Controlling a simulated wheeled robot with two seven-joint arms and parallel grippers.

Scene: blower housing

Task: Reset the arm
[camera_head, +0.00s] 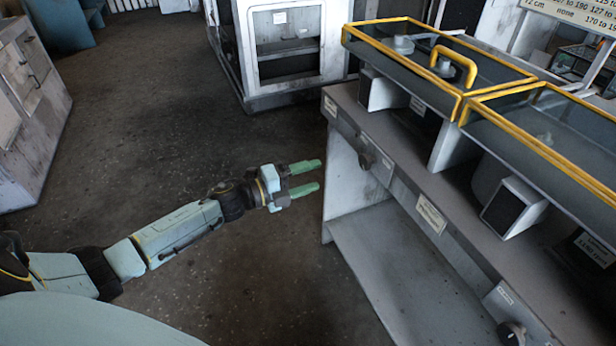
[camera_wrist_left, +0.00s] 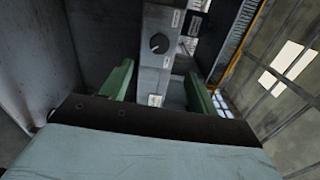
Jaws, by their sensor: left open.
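My left arm comes in from the left in the head view and is stretched out toward the bench. My left gripper (camera_head: 312,176) has two green fingers, held apart with nothing between them. My right gripper is not in view.
A grey bench (camera_head: 385,165) with a knob (camera_head: 366,160) and labels fills the right side. Yellow-framed clear covers (camera_head: 500,85) top it. A white cabinet (camera_head: 285,50) stands behind, a grey cabinet (camera_head: 30,110) at left. The floor (camera_head: 150,110) between is clear.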

